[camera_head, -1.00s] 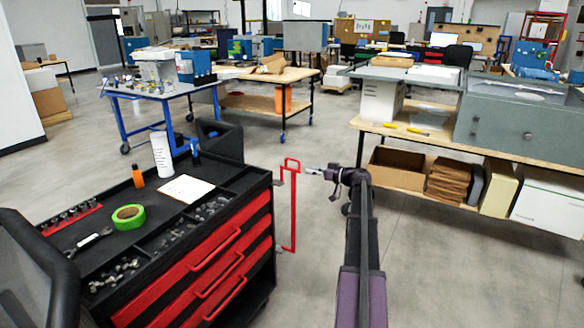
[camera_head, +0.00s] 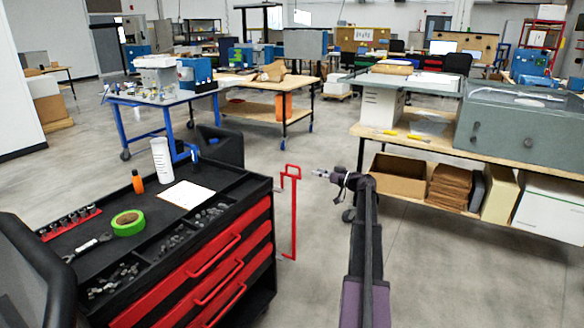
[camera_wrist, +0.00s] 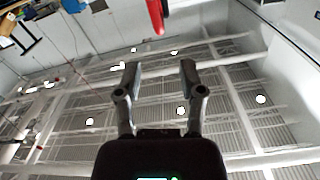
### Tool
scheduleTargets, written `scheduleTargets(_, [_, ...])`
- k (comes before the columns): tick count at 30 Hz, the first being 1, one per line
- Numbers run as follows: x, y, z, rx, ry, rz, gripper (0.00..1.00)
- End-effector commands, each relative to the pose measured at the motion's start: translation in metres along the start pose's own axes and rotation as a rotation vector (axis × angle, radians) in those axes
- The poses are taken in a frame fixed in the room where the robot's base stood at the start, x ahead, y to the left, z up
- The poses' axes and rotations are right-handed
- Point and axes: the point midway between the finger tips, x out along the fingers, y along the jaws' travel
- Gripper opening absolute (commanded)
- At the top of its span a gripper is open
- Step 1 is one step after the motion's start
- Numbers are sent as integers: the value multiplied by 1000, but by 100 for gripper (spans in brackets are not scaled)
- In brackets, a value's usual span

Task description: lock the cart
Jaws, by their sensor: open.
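The cart (camera_head: 262,190) is a black tool cart with red drawers at the lower left of the head view. A red bar (camera_head: 293,215) with a bent top handle (camera_head: 292,171) stands upright at its right side. My gripper (camera_head: 318,173) is just right of the bar's top, apart from it, with nothing held. In the wrist view my gripper (camera_wrist: 158,72) shows two spread fingers with empty space between. A red piece (camera_wrist: 156,14), likely the bar's handle, shows beyond the fingertips at the top edge.
A wooden bench (camera_head: 440,150) with boxes stands to the right. Open floor (camera_head: 325,145) lies between them.

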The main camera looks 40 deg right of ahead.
Motion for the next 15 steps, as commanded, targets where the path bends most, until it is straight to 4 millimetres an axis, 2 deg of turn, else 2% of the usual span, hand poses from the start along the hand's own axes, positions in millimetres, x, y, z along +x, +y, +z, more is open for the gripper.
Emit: scheduleTargets(15, [78,1,0,0,0,-2,51])
